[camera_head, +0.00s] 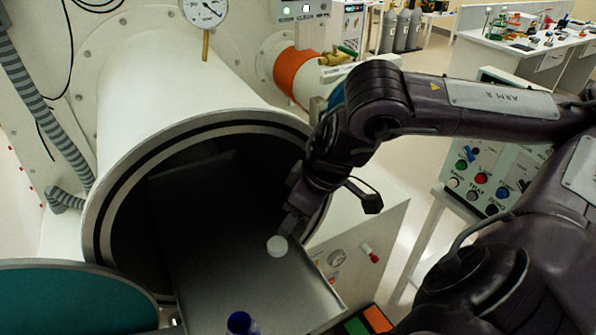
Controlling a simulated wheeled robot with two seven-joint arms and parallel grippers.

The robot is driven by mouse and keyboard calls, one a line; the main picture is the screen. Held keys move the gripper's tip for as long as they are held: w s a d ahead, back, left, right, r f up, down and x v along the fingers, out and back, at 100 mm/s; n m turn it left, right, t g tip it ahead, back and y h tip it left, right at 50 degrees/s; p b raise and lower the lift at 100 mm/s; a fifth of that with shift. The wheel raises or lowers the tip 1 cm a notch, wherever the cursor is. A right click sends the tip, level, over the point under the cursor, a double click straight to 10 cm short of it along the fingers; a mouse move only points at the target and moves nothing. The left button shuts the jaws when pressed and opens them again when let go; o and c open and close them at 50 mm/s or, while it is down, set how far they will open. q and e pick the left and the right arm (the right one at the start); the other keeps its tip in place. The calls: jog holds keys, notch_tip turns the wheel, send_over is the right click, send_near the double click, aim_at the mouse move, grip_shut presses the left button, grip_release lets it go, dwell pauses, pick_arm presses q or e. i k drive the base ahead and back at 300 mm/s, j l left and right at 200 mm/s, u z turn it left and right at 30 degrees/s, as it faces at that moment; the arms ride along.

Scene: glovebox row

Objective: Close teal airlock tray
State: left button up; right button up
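The airlock is a white cylinder (165,85) with a dark round mouth. Its round teal door (70,300) hangs open at the lower left. A grey metal tray (225,285) extends out of the mouth toward me. My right gripper (290,226) is over the tray's right side, at the right of the mouth. A small white round object (277,246) is right by its fingertips; I cannot tell whether it is touched or held. The finger gap is too small and dark to read. My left gripper is not in view.
A blue-capped item (240,322) shows at the bottom edge, by the tray. A pressure gauge (205,11) stands above the cylinder. A button panel (490,180) is at the right, behind my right arm. A red-tipped knob (370,252) sticks out right of the tray.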

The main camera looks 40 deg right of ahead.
aim_at(215, 222)
jog(key=k+l, duration=0.1)
jog(key=k, duration=0.4)
jog(key=k+l, duration=0.15)
jog(key=k, duration=0.35)
